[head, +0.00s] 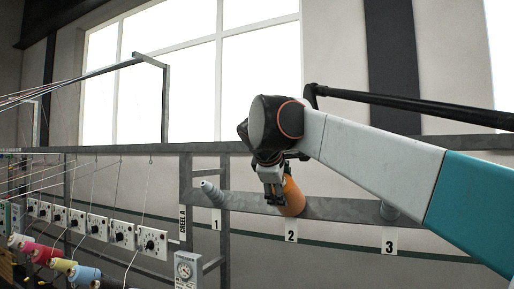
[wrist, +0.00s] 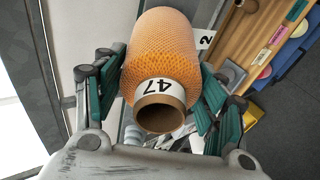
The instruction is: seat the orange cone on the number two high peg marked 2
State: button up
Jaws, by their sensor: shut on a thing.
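The orange cone (wrist: 165,50) has a honeycomb-textured surface, a white label reading 47 and an open cardboard tube end facing the wrist camera. My gripper (head: 273,193) is shut on it, with green-padded fingers on both sides. In the head view the orange cone (head: 293,198) is partly behind the fingers, in front of the steel rail (head: 340,208) and just above the plate marked 2 (head: 291,229). The number two peg is hidden by the cone and gripper; I cannot tell whether the cone is around it. The 2 plate also shows beside the cone in the wrist view (wrist: 205,40).
Grey pegs stand above the plates marked 1 (head: 211,190) and 3 (head: 389,211), on either side. A post marked CREEL A (head: 186,215) is at the left. Left of it are several dial boxes (head: 153,242) with threads and coloured cones (head: 86,275).

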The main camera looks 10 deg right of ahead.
dwell(0.3)
jog(key=o, duration=1.6)
jog(key=shift+c, duration=0.2)
jog(key=v, duration=0.7)
jog(key=s+d+f+m+g+y, duration=0.15)
jog(key=s+f+m, duration=0.25)
jog(key=s+f, duration=0.9)
jog(key=s+f+m+y, duration=0.3)
jog(key=s+f, duration=0.5)
jog(key=f, duration=0.8)
jog(key=s+d+f+m+g+y, duration=0.1)
jog(key=s+f+m, duration=0.4)
jog(key=s+f, duration=0.8)
notch_tip(320, 180, down, 29)
jog(key=w+b, duration=0.2)
jog(key=b, duration=2.7)
jog(key=shift+w+f, duration=0.15)
jog(key=shift+w, duration=0.2)
jog(key=shift+h, duration=0.25)
